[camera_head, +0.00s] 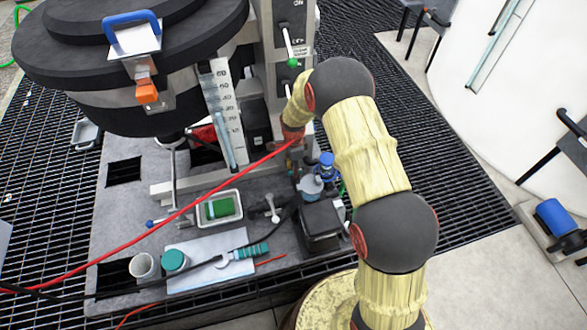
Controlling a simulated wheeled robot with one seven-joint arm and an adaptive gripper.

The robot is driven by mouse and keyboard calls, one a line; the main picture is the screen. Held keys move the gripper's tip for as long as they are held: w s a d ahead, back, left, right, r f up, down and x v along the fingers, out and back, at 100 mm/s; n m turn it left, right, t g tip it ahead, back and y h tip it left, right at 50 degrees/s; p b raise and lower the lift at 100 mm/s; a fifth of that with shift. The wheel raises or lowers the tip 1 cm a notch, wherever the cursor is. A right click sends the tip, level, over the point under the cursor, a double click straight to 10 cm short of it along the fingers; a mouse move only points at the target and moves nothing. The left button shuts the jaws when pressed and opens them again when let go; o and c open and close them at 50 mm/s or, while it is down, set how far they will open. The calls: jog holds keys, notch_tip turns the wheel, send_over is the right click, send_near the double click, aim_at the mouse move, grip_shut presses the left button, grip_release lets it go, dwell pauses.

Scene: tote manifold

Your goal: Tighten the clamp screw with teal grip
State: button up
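A teal ribbed grip (252,251) lies at the right end of a pale board on the grey deck. A grey metal piece with a forked end (222,262) lies beside it. I cannot tell whether this is the clamp screw or a loose tool. A grey T-shaped handle (272,208) stands behind it, with no teal on it. My arm reaches up and over from the lower right. Its far end (292,132) points down beside the grey column, well behind the teal grip. The fingers of my gripper are too small and hidden to make out.
A red hose (160,222) and a black cable cross the deck. A white tray with a green block (220,207), a teal-lidded jar (174,261) and a grey cup (145,266) stand nearby. A large dark vessel (130,60) overhangs the back left.

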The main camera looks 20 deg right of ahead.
notch_tip(320, 180, up, 12)
dwell(0.6)
dwell(0.5)
